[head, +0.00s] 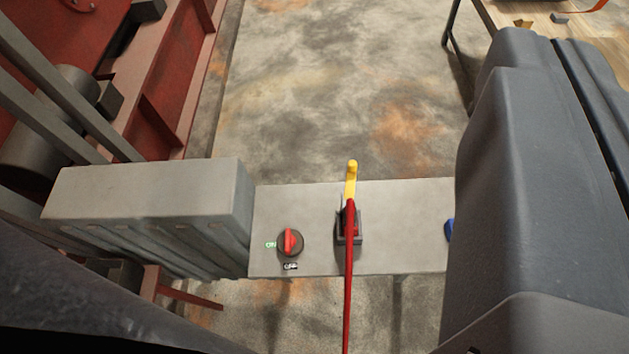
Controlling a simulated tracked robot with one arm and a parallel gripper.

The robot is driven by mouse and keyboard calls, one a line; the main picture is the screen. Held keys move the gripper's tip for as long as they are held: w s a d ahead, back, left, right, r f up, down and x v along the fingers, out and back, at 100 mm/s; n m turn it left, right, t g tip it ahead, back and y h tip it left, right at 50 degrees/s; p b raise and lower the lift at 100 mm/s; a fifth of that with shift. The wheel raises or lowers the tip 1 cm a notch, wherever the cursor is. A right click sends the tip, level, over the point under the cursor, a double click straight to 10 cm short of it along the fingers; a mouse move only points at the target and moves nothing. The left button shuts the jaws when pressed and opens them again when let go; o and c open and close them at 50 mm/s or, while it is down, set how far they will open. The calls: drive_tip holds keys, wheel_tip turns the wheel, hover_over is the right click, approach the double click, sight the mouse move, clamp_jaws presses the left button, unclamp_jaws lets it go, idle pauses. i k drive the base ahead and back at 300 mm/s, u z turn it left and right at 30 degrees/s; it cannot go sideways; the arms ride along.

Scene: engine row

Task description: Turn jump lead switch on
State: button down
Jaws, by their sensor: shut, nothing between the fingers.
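A rotary switch with a red knob (289,241) on a round dark base sits on a pale grey panel (410,258) in the lower middle of the head view. A green ON label (271,245) is to its left and an OFF label (290,266) below it. The knob's bar stands upright in the picture, in line with OFF. I cannot tell from a label whether this is the jump lead switch. My gripper (560,75) appears as large dark grey bodies at the right, shut and empty, apart from the knob. Its fingertips are not clearly visible.
Right of the knob, a long red bar (348,285) and yellow handle (351,175) rise from a dark mount. A grey box (150,200) stands left of the knob. A blue part (450,230) is partly hidden. Red machinery (165,85) fills the left; a wooden table (550,35) is upper right.

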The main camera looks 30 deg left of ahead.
sight(289, 241)
drive_tip(key=z, duration=0.5)
drive_tip(key=k, duration=1.35)
drive_tip(key=u, duration=0.7)
